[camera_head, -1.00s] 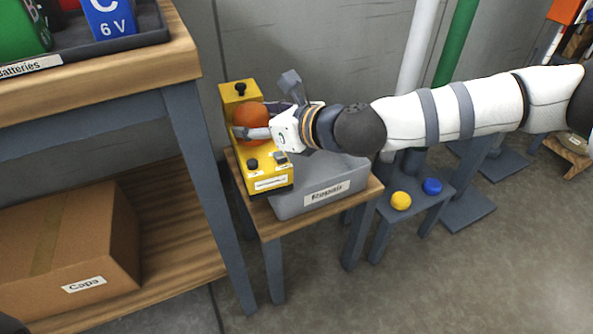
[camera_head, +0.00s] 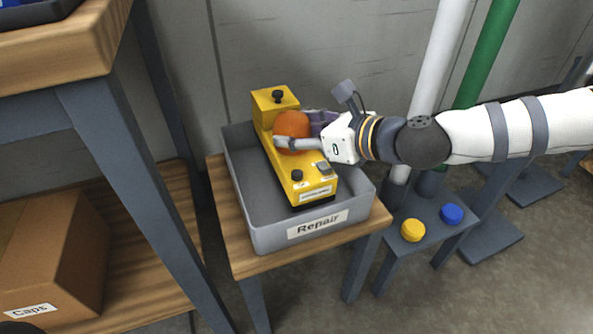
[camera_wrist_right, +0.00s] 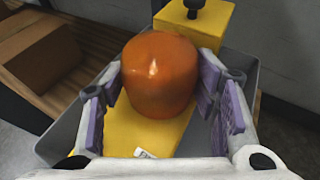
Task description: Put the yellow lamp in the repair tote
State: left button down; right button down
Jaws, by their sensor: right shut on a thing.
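The yellow lamp (camera_head: 308,183) is a long yellow body with an orange dome (camera_head: 291,128) and black knobs. It is over the grey tote labelled Repair (camera_head: 262,237), within its outline in the head view; I cannot tell whether it touches the floor of the tote. My right gripper (camera_head: 297,138) is shut on the orange dome. In the right wrist view its purple finger pads (camera_wrist_right: 160,100) are on either side of the dome (camera_wrist_right: 158,72). My left gripper is not in view.
The tote stands on a small wooden table (camera_head: 226,215). A larger workbench (camera_head: 88,50) is at the left, with a cardboard box (camera_head: 50,250) on its lower shelf. A low stand with a yellow button (camera_head: 413,230) and a blue button (camera_head: 452,213) is at the right.

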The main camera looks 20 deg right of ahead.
aim_at(300, 160)
notch_tip(300, 160, down, 6)
jog(key=shift+f+b, duration=0.15)
jog(key=shift+b, duration=1)
jog(key=shift+f, duration=0.2)
jog(key=c, duration=0.6)
grip_release()
